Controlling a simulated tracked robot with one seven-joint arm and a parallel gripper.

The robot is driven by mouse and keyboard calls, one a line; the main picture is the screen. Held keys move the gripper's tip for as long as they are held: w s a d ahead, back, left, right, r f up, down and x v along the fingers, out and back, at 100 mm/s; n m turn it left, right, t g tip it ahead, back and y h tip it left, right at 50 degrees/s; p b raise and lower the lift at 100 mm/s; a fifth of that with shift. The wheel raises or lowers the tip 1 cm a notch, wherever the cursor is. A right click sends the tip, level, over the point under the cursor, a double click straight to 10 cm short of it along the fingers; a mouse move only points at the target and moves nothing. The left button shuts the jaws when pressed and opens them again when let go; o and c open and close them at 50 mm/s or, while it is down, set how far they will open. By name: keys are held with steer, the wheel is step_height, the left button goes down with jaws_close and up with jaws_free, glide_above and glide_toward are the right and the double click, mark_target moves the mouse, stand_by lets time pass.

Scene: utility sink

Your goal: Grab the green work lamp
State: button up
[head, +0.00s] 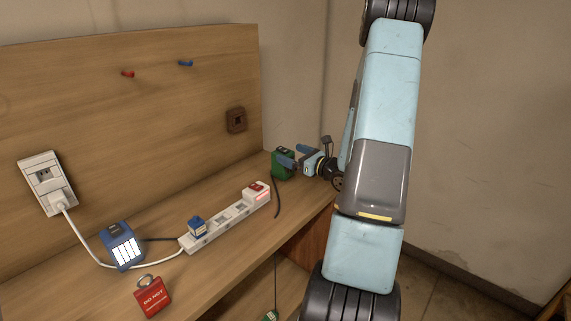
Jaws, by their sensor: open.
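The green work lamp (281,169), a small dark green block, stands at the far right end of the wooden bench, by the edge of the back panel. A dark cord lies on the bench just in front of it. My gripper (296,156) is open at the lamp's right side, pointing left. One blue finger overlaps the lamp in the picture and the other is a little behind it. I cannot tell whether either finger touches the lamp. The finger hides part of its right side.
A white power strip (212,233) holds a blue plug (197,227) and a red-topped one (256,190). A small green item (271,315) is below the bench.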

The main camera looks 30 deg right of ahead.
mark_target(285, 150)
steer(key=shift+x, duration=2.75)
steer(key=shift+d+r, duration=0.1)
steer(key=shift+d, duration=0.05)
steer(key=shift+c, duration=0.3)
jaws_close()
